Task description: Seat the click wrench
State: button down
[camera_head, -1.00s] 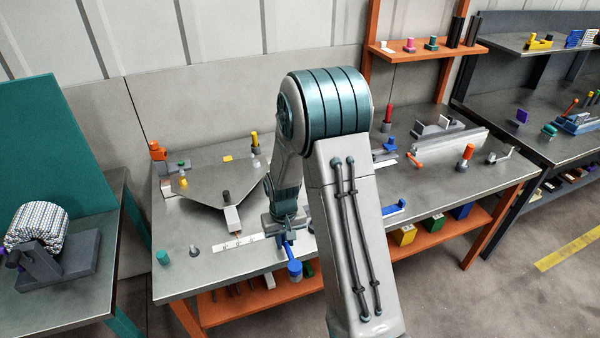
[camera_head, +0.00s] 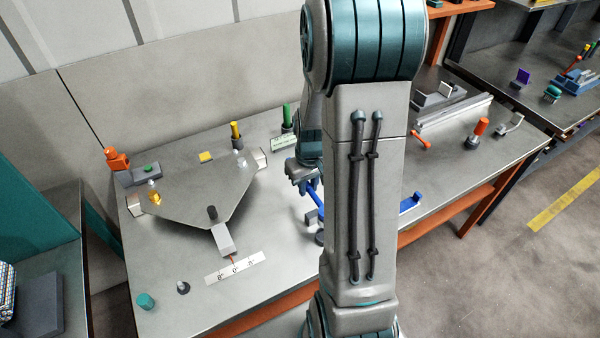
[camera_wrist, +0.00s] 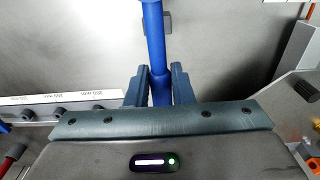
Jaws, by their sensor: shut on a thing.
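The click wrench appears as a blue rod (camera_wrist: 155,45) in the wrist view, running from the top edge down between my fingers. My gripper (camera_wrist: 161,88) is shut on it, one dark finger on each side. In the head view my gripper (camera_head: 303,182) is over the middle of the bench, partly hidden by my arm. A short blue length (camera_head: 314,193) shows just beside it. The rod's far end leaves the wrist view at the top. I cannot tell where its seat is.
A grey triangular plate (camera_head: 195,185) with small fittings lies on the bench left of my arm. A white scale strip (camera_head: 235,267) lies in front of it. A green-topped post (camera_head: 287,118) stands behind. A blue angled piece (camera_head: 410,203) lies right of my arm.

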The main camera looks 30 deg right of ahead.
jog(key=shift+s+d+r, duration=0.1)
jog(key=shift+s, duration=0.1)
jog(key=shift+f+b, duration=0.25)
jog(key=shift+b, duration=0.05)
jog(key=shift+f+b, duration=1.75)
jog(key=shift+f, duration=0.25)
jog(key=shift+f+b, duration=0.1)
jog(key=shift+b, duration=0.2)
jog(key=shift+f+b, duration=1.3)
jog(key=shift+f, duration=0.15)
jog(key=c, duration=1.2)
grip_release()
jog(key=shift+r, duration=0.1)
